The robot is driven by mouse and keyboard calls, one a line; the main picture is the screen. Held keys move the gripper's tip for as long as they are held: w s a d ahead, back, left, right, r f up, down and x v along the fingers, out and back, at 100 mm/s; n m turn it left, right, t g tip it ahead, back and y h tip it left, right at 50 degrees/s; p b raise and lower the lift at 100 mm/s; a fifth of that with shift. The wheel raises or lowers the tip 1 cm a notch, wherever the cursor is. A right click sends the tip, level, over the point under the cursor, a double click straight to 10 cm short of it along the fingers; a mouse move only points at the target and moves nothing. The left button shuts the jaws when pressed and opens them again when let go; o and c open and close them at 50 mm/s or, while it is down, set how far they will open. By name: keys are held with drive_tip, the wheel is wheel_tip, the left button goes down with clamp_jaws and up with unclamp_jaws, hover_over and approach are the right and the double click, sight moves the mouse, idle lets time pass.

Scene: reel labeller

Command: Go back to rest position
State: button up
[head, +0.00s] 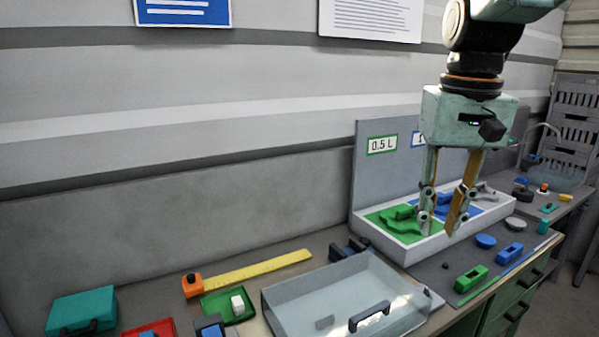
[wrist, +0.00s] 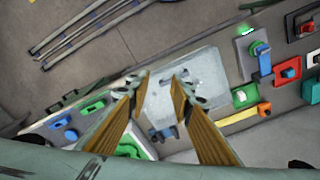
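My gripper (head: 438,228) hangs down in the head view in front of the sorting tray with the 0.5 L sign. Its two fingers are apart, with nothing seen between them. In the wrist view the open fingertips (wrist: 160,78) show over the clear lidded box (wrist: 195,95), with a gap between them. The sorting tray (head: 415,258) is white-walled, with a green section and a blue section holding parts of the same colours. My gripper partly hides the tray and the blue section.
On the bench stand the clear box (head: 290,295), a yellow ruler (head: 262,272), a green tray (head: 215,306) with a white cube, and a teal case (head: 82,311). A wall rises behind.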

drive_tip(key=s+a+f+t+b, duration=0.1)
drive_tip(key=s+a+f, duration=0.1)
drive_tip(key=s, duration=1)
drive_tip(key=s+a+f+n+t+b, duration=0.1)
drive_tip(key=s+a+f+t, duration=0.1)
drive_tip(key=s, duration=1.1)
drive_tip(key=shift+a+f, duration=0.45)
drive_tip(key=shift+f, duration=0.5)
